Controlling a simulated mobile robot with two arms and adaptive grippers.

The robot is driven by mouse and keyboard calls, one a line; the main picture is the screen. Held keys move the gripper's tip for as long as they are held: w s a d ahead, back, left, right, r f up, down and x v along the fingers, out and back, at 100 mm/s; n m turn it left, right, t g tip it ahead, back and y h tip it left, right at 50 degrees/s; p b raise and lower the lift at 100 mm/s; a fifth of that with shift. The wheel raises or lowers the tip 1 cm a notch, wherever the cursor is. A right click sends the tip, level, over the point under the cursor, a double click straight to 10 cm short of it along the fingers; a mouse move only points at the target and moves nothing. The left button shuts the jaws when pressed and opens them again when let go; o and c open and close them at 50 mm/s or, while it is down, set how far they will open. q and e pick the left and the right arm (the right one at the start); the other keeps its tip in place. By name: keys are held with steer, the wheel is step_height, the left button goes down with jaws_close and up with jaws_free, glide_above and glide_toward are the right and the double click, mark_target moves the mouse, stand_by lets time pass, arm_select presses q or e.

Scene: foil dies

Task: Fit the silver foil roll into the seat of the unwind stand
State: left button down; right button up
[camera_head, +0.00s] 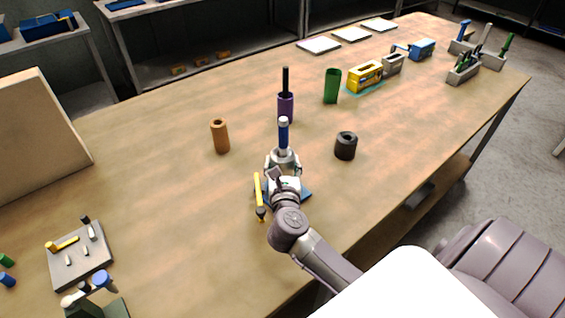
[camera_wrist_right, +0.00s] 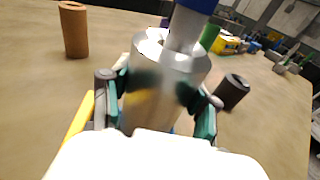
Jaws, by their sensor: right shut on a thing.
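The silver foil roll (camera_head: 283,158) is upright near the middle of the table, with its metallic side and top filling the middle of the right wrist view (camera_wrist_right: 165,90). My right gripper (camera_head: 283,172) is shut on it, fingers on either side. A blue plate (camera_head: 305,193) shows partly beneath the gripper. The roll's lower end and any seat are hidden.
An orange-brown roll (camera_head: 220,136) stands left, a black roll (camera_head: 346,146) right. Behind are a purple cylinder with a black rod (camera_head: 286,106) and a green one (camera_head: 332,86). A yellow-handled tool (camera_head: 259,195) lies close to the gripper's left. A grey tray (camera_head: 80,257) is front left.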

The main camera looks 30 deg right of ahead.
steer(key=shift+f+b, duration=1.65)
steer(key=shift+f, duration=0.35)
steer(key=o, duration=1.5)
steer(key=shift+f, duration=0.15)
